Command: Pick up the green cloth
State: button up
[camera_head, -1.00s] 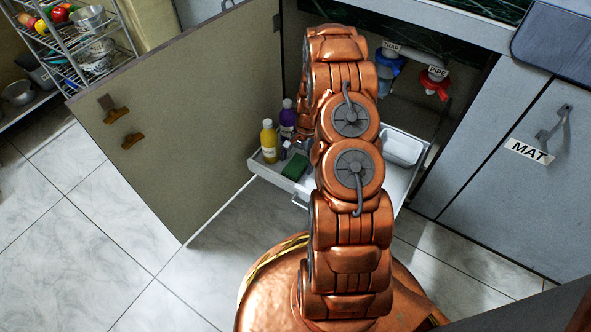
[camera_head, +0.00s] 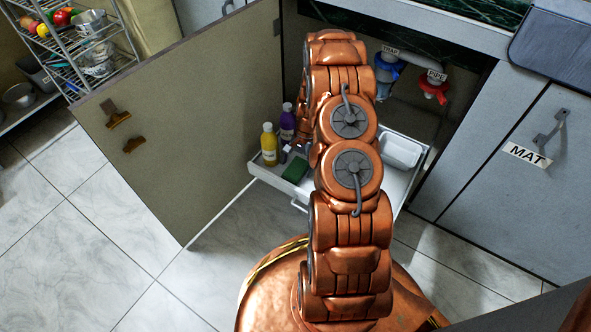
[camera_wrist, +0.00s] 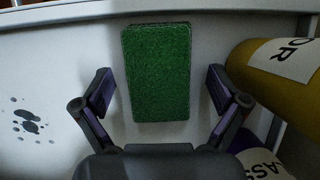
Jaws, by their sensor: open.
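The green cloth (camera_wrist: 157,75) is a flat, rectangular, sponge-like block with a rough surface. It lies in the white pull-out drawer (camera_head: 268,178) under the counter. In the wrist view it sits upper middle, between and ahead of the spread fingers of my gripper (camera_wrist: 158,92). The gripper is open, with a gap on each side of the cloth and nothing held. In the head view the cloth (camera_head: 295,170) shows near the drawer's front left, and my arm hides most of the gripper.
A yellow bottle (camera_head: 268,145) and a purple bottle (camera_head: 287,124) stand left of the cloth in the head view. The yellow bottle (camera_wrist: 275,75) is close to one finger in the wrist view. A white container (camera_head: 402,151) is at the drawer's right. The cabinet door (camera_head: 185,120) stands open.

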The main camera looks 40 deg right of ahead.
aim_at(294, 171)
jog(key=c, duration=1.2)
jog(key=shift+b, duration=0.35)
jog(key=shift+r, duration=0.35)
notch_tip(294, 171, up, 4)
jog(key=shift+p, duration=1.2)
jog(key=s+p, duration=0.1)
jog(key=s, duration=0.4)
jog(key=s+a+p, duration=0.1)
jog(key=s, duration=0.4)
jog(key=s+a+p, duration=0.1)
jog(key=s+p, duration=0.1)
jog(key=s, duration=0.4)
jog(key=shift+a+r, duration=0.1)
jog(key=shift+r, duration=0.25)
jog(key=shift+w, duration=0.1)
